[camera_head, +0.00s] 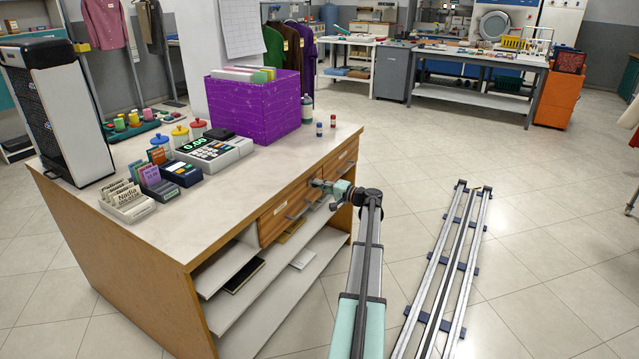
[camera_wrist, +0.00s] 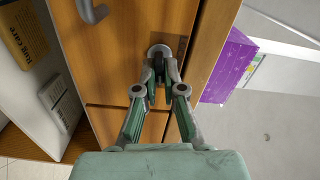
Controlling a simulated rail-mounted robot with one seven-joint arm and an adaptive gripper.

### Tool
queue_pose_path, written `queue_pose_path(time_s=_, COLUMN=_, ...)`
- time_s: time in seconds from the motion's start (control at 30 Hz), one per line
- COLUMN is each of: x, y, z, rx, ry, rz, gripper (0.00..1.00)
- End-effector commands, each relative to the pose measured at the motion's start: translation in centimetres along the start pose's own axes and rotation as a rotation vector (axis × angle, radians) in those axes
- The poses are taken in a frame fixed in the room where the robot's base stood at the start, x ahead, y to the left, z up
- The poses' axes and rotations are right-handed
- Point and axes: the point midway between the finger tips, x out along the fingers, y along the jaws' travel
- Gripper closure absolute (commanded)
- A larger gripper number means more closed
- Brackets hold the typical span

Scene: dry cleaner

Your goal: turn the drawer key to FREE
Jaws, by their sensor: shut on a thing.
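The drawer key shows in the wrist view as a round metal lock (camera_wrist: 159,52) on the wooden drawer front (camera_wrist: 118,50), with the key's dark bow between my fingertips. My gripper (camera_wrist: 158,72) is shut on the key at the lock, with its fingers pointing straight at the drawer face. In the head view my gripper (camera_head: 318,184) reaches the counter's drawer row (camera_head: 285,213) from the right. The key itself is too small to make out there. No FREE marking is readable, and the fingers partly hide the key, so I cannot tell its turn angle.
A bent metal drawer handle (camera_wrist: 92,10) is near the lock. The countertop (camera_head: 235,190) overhangs the drawers and carries a purple box (camera_head: 255,107) and a cash register (camera_head: 213,150). Open shelves (camera_head: 262,305) lie below. The floor right of the counter is clear around the rail (camera_head: 445,270).

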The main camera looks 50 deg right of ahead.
Motion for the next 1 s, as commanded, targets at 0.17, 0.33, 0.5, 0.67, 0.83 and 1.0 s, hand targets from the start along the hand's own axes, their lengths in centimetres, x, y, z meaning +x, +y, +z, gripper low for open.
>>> queue_pose_path(time_s=0.17, x=0.02, y=-0.05, z=-0.01, rx=0.099, ry=0.000, rz=0.000, gripper=1.00)
queue_pose_path(time_s=0.33, x=0.01, y=0.08, z=0.02, rx=0.154, ry=0.000, rz=0.000, gripper=1.00)
queue_pose_path(time_s=0.5, x=0.01, y=0.14, z=0.03, rx=0.179, ry=0.000, rz=0.000, gripper=1.00)
queue_pose_path(time_s=0.67, x=0.01, y=0.16, z=0.04, rx=0.183, ry=0.000, rz=0.000, gripper=1.00)
queue_pose_path(time_s=0.83, x=0.02, y=0.16, z=0.05, rx=0.183, ry=-0.001, rz=0.000, gripper=1.00)
queue_pose_path(time_s=1.0, x=0.01, y=0.16, z=0.04, rx=0.182, ry=-0.001, rz=0.000, gripper=0.67)
